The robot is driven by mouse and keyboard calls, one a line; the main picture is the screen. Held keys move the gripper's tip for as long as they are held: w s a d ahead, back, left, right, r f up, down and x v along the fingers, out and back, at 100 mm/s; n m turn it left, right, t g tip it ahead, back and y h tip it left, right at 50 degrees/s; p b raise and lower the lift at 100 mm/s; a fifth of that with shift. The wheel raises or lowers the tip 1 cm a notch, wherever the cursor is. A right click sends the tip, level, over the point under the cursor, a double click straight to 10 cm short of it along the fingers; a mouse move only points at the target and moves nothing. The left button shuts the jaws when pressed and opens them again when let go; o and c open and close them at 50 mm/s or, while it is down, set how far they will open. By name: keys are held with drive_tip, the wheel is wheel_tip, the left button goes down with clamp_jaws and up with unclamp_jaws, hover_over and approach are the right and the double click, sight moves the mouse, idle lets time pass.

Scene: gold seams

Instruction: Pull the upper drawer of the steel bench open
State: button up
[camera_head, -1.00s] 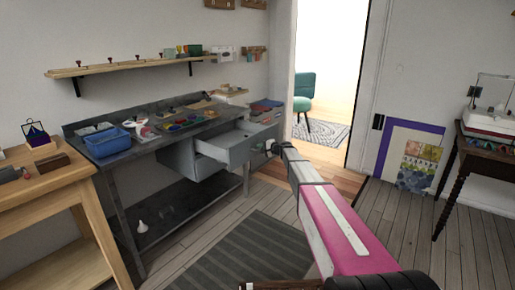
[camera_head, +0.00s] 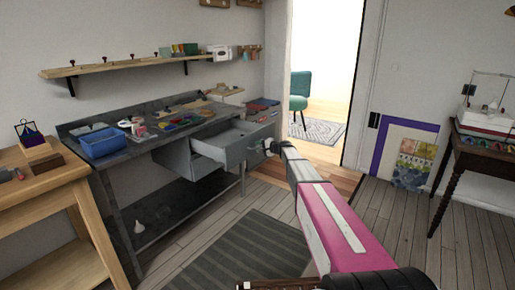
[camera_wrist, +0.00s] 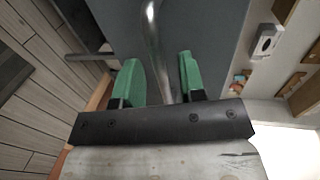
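The steel bench (camera_head: 130,160) stands against the wall in the head view. Its upper drawer (camera_head: 238,148) is pulled well out, and its inside shows from above. A lower grey drawer box (camera_head: 178,160) sits beside and behind it. My gripper (camera_head: 268,149) is at the drawer's front, at the end of my arm. In the wrist view my gripper's two green fingers (camera_wrist: 158,80) stand apart, one on each side of the shiny bar handle (camera_wrist: 152,40) on the grey drawer front (camera_wrist: 205,30). A gap shows beside the left finger; contact with the right finger is unclear.
A blue bin (camera_head: 103,142) and small items stand on the bench top. A wooden table (camera_head: 40,200) is at the left. A striped rug (camera_head: 245,250) lies on the floor in front. A doorway with a green chair (camera_head: 300,88) is behind.

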drive_tip(key=v, duration=0.9)
drive_tip(key=s+a+f+n+g+h, duration=0.1)
drive_tip(key=s+f+g, duration=0.15)
drive_tip(key=s, duration=0.45)
drive_tip(key=s+f+n+g+h, duration=0.15)
drive_tip(key=s+f, duration=0.25)
drive_tip(key=s, duration=0.4)
drive_tip(key=s+a+f+n+g+h, duration=0.1)
drive_tip(key=s+f+n+h, duration=0.15)
drive_tip(key=s, duration=0.45)
drive_tip(key=s+d+f+n+g+h, duration=0.1)
drive_tip(key=s+d+h, duration=0.1)
drive_tip(key=s, duration=0.6)
drive_tip(key=s+d+f+g+h, duration=0.2)
drive_tip(key=s, duration=0.6)
drive_tip(key=s+d+f+n+g+h, duration=0.1)
drive_tip(key=s+d+f+h, duration=0.1)
drive_tip(key=s, duration=0.7)
drive_tip(key=shift+d+n+g+h, duration=0.3)
drive_tip(key=shift+d+h, duration=0.25)
drive_tip(key=shift+h, duration=0.05)
drive_tip(key=shift+a, duration=0.1)
